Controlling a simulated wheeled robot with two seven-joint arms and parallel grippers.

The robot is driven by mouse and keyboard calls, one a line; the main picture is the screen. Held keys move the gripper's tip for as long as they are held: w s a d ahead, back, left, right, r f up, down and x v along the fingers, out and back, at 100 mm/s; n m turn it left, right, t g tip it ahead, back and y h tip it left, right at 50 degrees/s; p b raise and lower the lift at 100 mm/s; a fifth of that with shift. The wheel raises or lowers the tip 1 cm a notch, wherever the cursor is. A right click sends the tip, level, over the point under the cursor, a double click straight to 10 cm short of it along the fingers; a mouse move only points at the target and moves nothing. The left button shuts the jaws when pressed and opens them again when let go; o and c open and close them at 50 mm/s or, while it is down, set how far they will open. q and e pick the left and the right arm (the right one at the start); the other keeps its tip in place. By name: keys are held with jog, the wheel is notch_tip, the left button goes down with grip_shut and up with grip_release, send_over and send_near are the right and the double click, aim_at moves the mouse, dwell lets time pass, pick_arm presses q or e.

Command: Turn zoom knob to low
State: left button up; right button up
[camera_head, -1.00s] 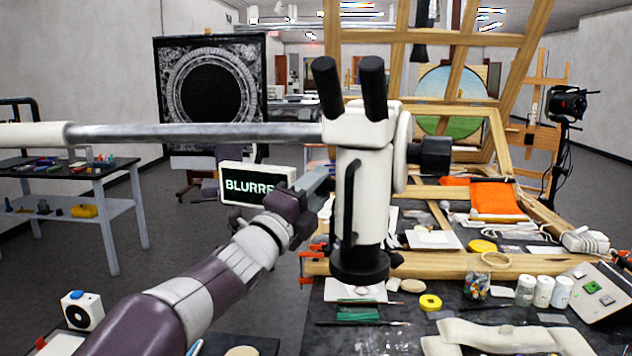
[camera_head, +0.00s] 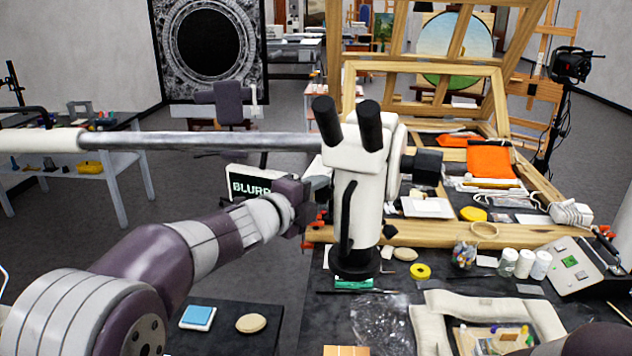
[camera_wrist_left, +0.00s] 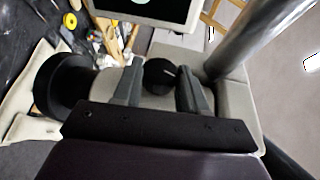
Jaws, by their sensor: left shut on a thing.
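The white microscope (camera_head: 360,195) with two black eyepieces hangs from a metal boom above the worktable. My left gripper (camera_head: 322,185) reaches its left side, where the body hides the fingertips from the head view. In the left wrist view, my left gripper (camera_wrist_left: 160,88) has one finger on each side of the round black zoom knob (camera_wrist_left: 159,72), and is shut on it. The knob bears a short white mark near its top right. The microscope body (camera_wrist_left: 108,86) lies across behind the fingers. My right gripper is not in view.
A screen (camera_head: 245,183) with partly covered text reading "BLURR" stands behind my left wrist. The metal boom (camera_head: 200,141) crosses above my left arm. Jars (camera_head: 524,263), a yellow tape roll (camera_head: 420,271) and a wooden frame (camera_head: 440,234) crowd the table to the right.

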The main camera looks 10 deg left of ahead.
pick_arm(q)
jog(key=shift+f, duration=0.1)
jog(key=o, duration=1)
jog(key=shift+w, duration=0.1)
jog(key=shift+o, duration=0.2)
jog(key=b+v, duration=0.2)
jog(key=v, duration=1)
jog(key=shift+s+a, duration=0.15)
jog(key=shift+s, duration=0.15)
